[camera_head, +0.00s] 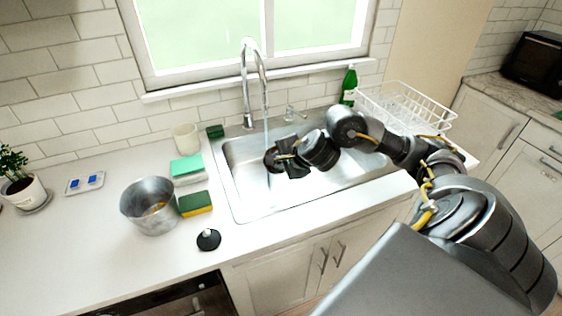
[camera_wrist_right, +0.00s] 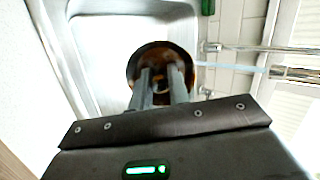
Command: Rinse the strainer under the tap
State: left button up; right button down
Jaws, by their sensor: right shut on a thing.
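My right gripper (camera_head: 284,159) is over the sink (camera_head: 232,180), with its fingers shut on the strainer (camera_head: 270,160). In the right wrist view the strainer (camera_wrist_right: 135,72) is a round, dark bowl with a brownish inside, between and beyond the fingertips (camera_wrist_right: 162,80). The chrome tap (camera_head: 246,75) arches over the basin and is running. Its thin water stream (camera_head: 265,110) comes down to the strainer. In the right wrist view the stream (camera_wrist_right: 225,66) reaches the strainer's edge. My fingers hide part of the strainer. My left gripper is not in view.
Left of the sink are a metal pot (camera_head: 150,207), sponges (camera_head: 196,203), a white cup (camera_head: 186,138) and a black lid-like disc (camera_head: 208,240). A green bottle (camera_head: 349,86) and a white dish rack (camera_head: 410,105) stand right of the tap. The counter's left front is clear.

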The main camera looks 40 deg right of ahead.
jog(key=w+d+f+b, duration=0.1)
jog(key=w+b, duration=0.2)
jog(key=w, duration=0.3)
jog(key=w+d+f+b, duration=0.1)
jog(key=w+d+b, duration=0.1)
jog(key=w, duration=0.4)
jog(key=shift+f+b, duration=0.3)
jog(key=shift+b, duration=0.4)
jog(key=shift+w, duration=0.15)
jog(key=shift+d, duration=0.1)
jog(key=shift+s+d+b, duration=0.2)
jog(key=shift+d+b, duration=0.25)
jog(key=shift+b, duration=0.05)
jog(key=shift+a, duration=0.15)
jog(key=shift+w+a, duration=0.2)
jog(key=shift+a, duration=0.3)
jog(key=shift+s, duration=0.1)
